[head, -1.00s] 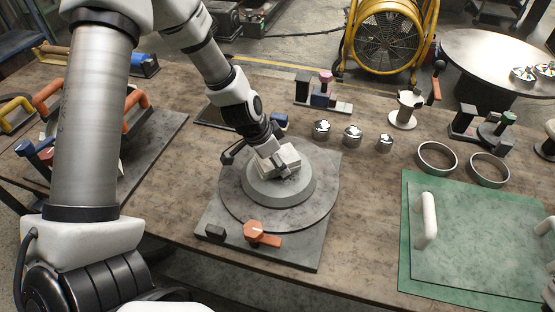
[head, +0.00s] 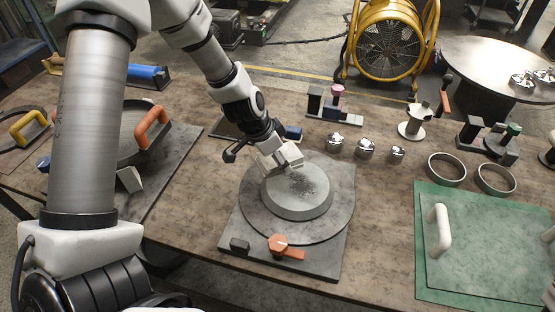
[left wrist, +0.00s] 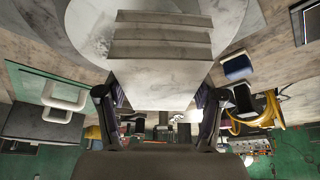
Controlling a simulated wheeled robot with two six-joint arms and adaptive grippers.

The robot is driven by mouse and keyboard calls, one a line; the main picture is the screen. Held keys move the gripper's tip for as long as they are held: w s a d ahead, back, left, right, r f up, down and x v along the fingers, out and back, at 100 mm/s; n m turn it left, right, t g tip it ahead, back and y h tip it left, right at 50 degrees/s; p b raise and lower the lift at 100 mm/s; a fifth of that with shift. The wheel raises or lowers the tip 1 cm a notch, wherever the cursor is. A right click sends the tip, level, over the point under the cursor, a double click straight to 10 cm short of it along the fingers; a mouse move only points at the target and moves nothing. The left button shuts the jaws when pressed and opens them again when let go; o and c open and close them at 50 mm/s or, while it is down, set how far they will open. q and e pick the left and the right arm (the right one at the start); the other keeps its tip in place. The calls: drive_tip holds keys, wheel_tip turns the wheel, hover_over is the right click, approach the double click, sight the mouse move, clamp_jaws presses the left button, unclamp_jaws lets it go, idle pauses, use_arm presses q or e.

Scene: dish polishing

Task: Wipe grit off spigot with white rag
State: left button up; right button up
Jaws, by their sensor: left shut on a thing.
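The spigot (head: 296,207) is a raised round grey disc in the middle of a wide dark turntable (head: 257,222). Dark grit (head: 303,186) is speckled over the middle and far part of its top. My left gripper (head: 272,153) is shut on the white rag (head: 289,158), a folded pale block, at the spigot's far left edge. I cannot tell whether the rag touches the top. In the left wrist view the rag (left wrist: 160,75) sits between the fingers (left wrist: 163,105), and it hides part of the spigot (left wrist: 90,22). My right gripper is not in view.
An orange lever (head: 283,247) sits at the turntable base's front. Several shiny metal knobs (head: 365,148) stand behind to the right.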

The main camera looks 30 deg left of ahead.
use_arm(q)
drive_tip(key=r+p, duration=0.1)
drive_tip(key=r, duration=0.1)
drive_tip(key=shift+a+r+p, duration=0.3)
drive_tip(key=shift+p, duration=0.05)
drive_tip(key=shift+d+r, duration=0.1)
drive_tip(key=shift+r, duration=0.25)
drive_tip(key=shift+f, duration=0.1)
